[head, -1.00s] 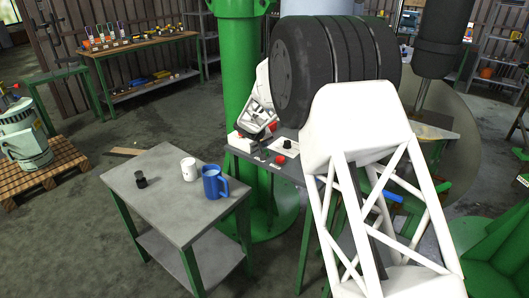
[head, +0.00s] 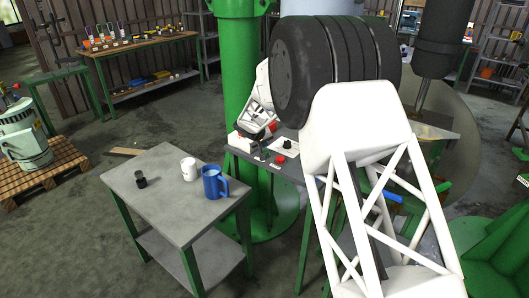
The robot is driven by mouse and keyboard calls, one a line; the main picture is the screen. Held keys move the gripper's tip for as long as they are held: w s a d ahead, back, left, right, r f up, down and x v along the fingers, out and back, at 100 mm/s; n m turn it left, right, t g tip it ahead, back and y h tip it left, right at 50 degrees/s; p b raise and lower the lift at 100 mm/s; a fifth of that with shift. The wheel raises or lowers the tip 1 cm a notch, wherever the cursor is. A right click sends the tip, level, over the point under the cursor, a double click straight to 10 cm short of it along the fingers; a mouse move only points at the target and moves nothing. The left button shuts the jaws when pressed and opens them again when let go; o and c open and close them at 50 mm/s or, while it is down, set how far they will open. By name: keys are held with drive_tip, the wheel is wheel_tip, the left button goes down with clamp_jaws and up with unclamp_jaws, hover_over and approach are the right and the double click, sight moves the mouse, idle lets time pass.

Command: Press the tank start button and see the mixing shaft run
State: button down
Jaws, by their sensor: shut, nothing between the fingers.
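A small control panel (head: 262,150) stands on a green-legged stand in the middle of the head view. A red button (head: 280,159) shows at its front, and a black knob (head: 287,144) sits on a white plate behind it. Another red part (head: 272,126) shows beside my gripper. My gripper (head: 257,135) is over the left part of the panel, shut with nothing held. Whether its fingertips touch the panel cannot be told. The grey mixing shaft (head: 422,95) hangs at the right below a dark cylinder; whether it turns cannot be told. My arm hides part of the panel's right side.
A grey table (head: 160,205) at the front left carries a white mug (head: 188,169), a blue mug (head: 212,182) and a small black item (head: 141,179). A green column (head: 238,70) rises behind the panel. Open floor lies to the left.

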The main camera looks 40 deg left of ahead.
sight(264, 150)
drive_tip(key=shift+f, duration=1.3)
idle(1.6)
drive_tip(key=shift+r, duration=0.2)
idle(0.3)
drive_tip(key=shift+r, duration=1.1)
drive_tip(key=shift+r, duration=0.1)
drive_tip(key=shift+r, duration=2.4)
drive_tip(key=shift+d, duration=0.1)
